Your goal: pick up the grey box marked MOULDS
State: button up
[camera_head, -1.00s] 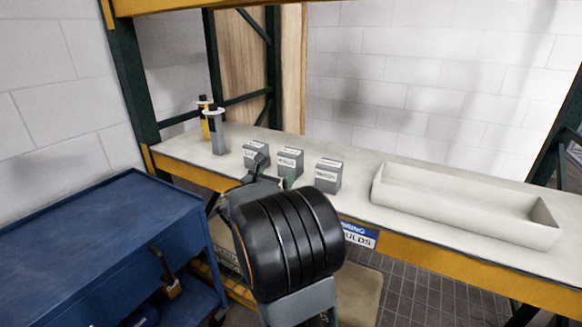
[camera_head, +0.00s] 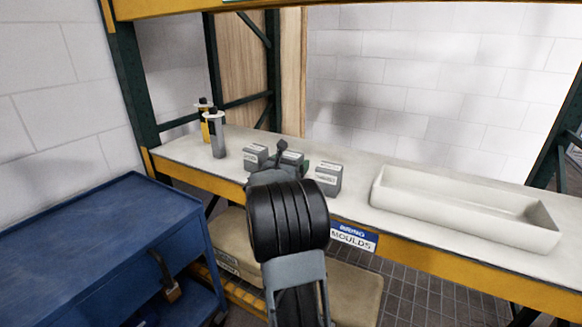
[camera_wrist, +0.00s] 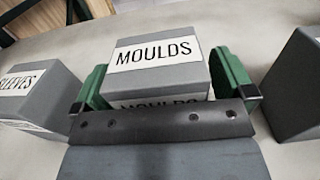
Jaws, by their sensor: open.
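The grey box marked MOULDS (camera_wrist: 158,85) stands on the shelf, its white label readable on top and on its front in the wrist view. In the head view the MOULDS box (camera_head: 291,157) is the middle of three grey boxes and is partly hidden by my gripper (camera_head: 284,168). In the wrist view my gripper (camera_wrist: 166,88) is open, with one green finger at the left side of the box and one at the right. I cannot tell whether the fingers touch the box. The lower front of the box is hidden behind my gripper's dark bar.
A grey box marked SLEEVES (camera_wrist: 36,92) stands close on the left, and another grey box (camera_wrist: 293,88) close on the right. A long cream tray (camera_head: 455,222) lies further right on the shelf (camera_head: 360,207). Two bottles (camera_head: 217,135) stand at the left end.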

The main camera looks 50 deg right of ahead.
jog(key=shift+c, duration=0.2)
jog(key=c, duration=1)
jog(key=shift+c, duration=0.5)
jog(key=shift+r, duration=0.15)
